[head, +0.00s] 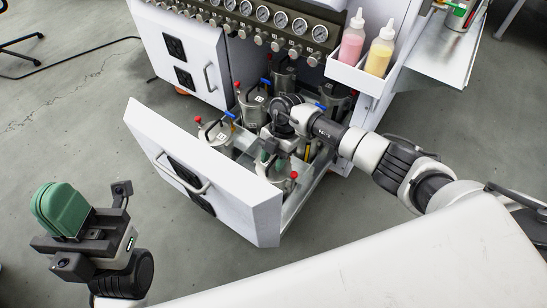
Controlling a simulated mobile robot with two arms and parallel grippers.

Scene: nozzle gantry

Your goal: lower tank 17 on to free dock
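Several grey metal tanks stand in an open white drawer (205,165). They include a front left tank (217,136), one behind it (252,108) and one near the drawer front (272,178). I cannot read their numbers reliably, so I cannot tell which is tank 17. My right gripper (268,155) points down among the tanks, over the one near the drawer front. The arm and wrist hide its fingertips and any handle between them. No free dock is clearly visible. My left gripper (62,208) is outside the drawer, its green fingers together, holding nothing visible.
A white cabinet with a row of gauges (262,14) stands behind the drawer. Pink (352,40) and yellow (380,50) bottles sit in a side holder beside a metal shelf (440,52). The drawer walls surround the tanks closely.

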